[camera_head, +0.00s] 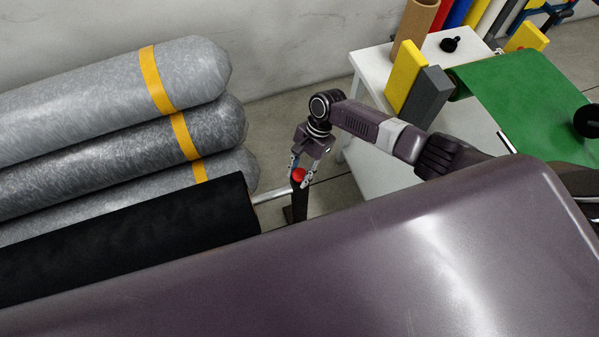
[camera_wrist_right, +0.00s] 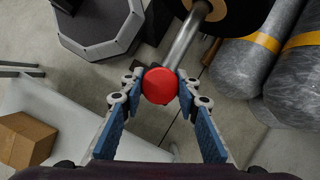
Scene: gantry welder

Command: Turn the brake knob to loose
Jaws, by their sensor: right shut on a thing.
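The brake knob (camera_head: 299,175) is a round red knob at the end of the metal shaft (camera_head: 272,194) that comes out of the black roll (camera_head: 130,243). My right gripper (camera_head: 301,174) reaches down to the knob and is shut on it. In the right wrist view the red knob (camera_wrist_right: 160,86) sits between the two blue-padded fingers (camera_wrist_right: 160,90), touching both. No mark on the knob shows how far it is turned. My left gripper is not in view.
Grey wrapped rolls (camera_head: 120,95) with yellow bands are stacked at the left. A white table (camera_head: 372,70) with yellow and grey blocks and a green sheet (camera_head: 525,105) stands at the right. A cardboard box (camera_wrist_right: 27,138) shows in the wrist view.

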